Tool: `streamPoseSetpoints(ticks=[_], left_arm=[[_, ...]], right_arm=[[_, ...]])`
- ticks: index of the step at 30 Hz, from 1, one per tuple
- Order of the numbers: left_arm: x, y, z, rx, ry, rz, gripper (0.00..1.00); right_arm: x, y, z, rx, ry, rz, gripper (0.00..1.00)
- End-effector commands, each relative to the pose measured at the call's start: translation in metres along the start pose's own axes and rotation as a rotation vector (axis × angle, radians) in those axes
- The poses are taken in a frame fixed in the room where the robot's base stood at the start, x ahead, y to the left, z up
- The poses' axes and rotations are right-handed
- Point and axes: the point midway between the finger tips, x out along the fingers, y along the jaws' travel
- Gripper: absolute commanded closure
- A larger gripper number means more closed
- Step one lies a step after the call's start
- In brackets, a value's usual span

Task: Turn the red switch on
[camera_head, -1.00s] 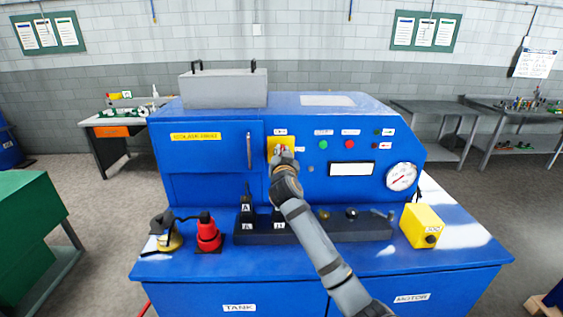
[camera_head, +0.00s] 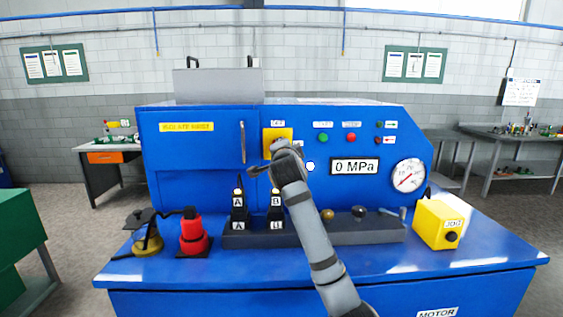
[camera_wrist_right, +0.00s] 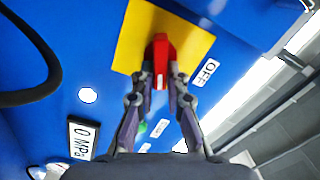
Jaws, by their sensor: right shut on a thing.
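The red switch (camera_wrist_right: 160,58) stands on a yellow plate (camera_wrist_right: 128,60) on the blue machine's front panel. A label reading OFF (camera_wrist_right: 209,70) is beside the plate in the wrist view. My right gripper (camera_wrist_right: 161,82) is shut on the red switch, one finger on each side. In the head view, my right gripper (camera_head: 278,150) covers the switch and the lower part of the yellow plate (camera_head: 277,134). A display (camera_head: 354,167) reads 0 MPa, and a round white lamp (camera_head: 310,166) looks bright.
Green (camera_head: 323,137) and red (camera_head: 351,137) buttons and a gauge (camera_head: 409,175) are to the right. Below are levers A (camera_head: 239,212) and B (camera_head: 276,212), a red device (camera_head: 193,235) and a yellow box (camera_head: 441,222). A black cable (camera_wrist_right: 45,62) loops near the wrist camera.

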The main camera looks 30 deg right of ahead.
Motion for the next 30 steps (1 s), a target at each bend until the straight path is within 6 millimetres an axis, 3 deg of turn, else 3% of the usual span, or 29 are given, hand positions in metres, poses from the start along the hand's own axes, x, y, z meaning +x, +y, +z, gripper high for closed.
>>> streamPoseSetpoints(ticks=[1, 3, 12, 30], left_arm=[[0.016, 0.001, 0.002, 0.000, 0.000, 0.000, 1.00], [0.025, 0.002, 0.003, 0.000, 0.000, 0.000, 1.00], [0.053, 0.004, 0.005, 0.000, 0.000, 0.000, 1.00], [0.066, 0.006, 0.006, 0.000, 0.001, 0.001, 1.00]], right_arm=[[0.000, 0.008, 0.003, 0.039, 0.000, 0.001, 1.00], [0.000, 0.009, 0.003, 0.099, 0.000, 0.002, 1.00], [0.000, 0.009, 0.003, 0.297, -0.001, 0.004, 1.00], [0.001, 0.008, 0.003, 0.411, -0.001, 0.008, 1.00]])
